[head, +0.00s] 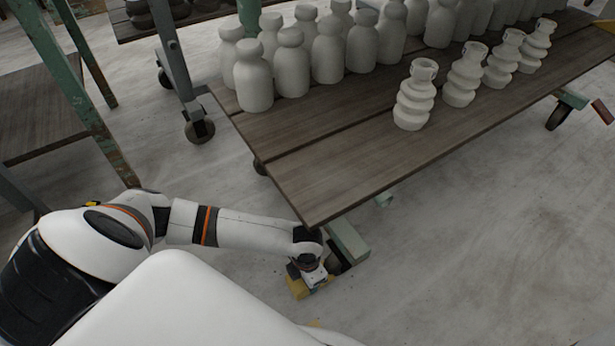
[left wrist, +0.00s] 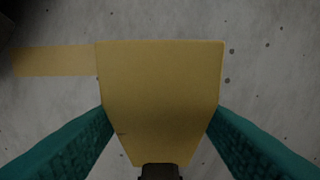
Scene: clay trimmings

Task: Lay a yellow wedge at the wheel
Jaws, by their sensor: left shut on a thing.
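A yellow wedge (head: 296,288) is in my left gripper (head: 312,277), low near the floor beside the cart's near corner. In the left wrist view the wedge (left wrist: 160,85) fills the middle, between the two teal fingers of my left gripper (left wrist: 160,120), which press on its sides. A dark cart wheel (head: 336,266) is just right of the gripper, mostly hidden under the table corner and the green frame. I cannot tell whether the wedge touches the wheel or the floor. My right gripper is out of view.
The wooden cart table (head: 350,170) holds rows of grey bottles (head: 290,60) and several ribbed vases (head: 413,95). A green frame beam (head: 347,240) sticks out below its corner. A flat yellow strip (left wrist: 55,61) lies left of the wedge. Floor at right is clear.

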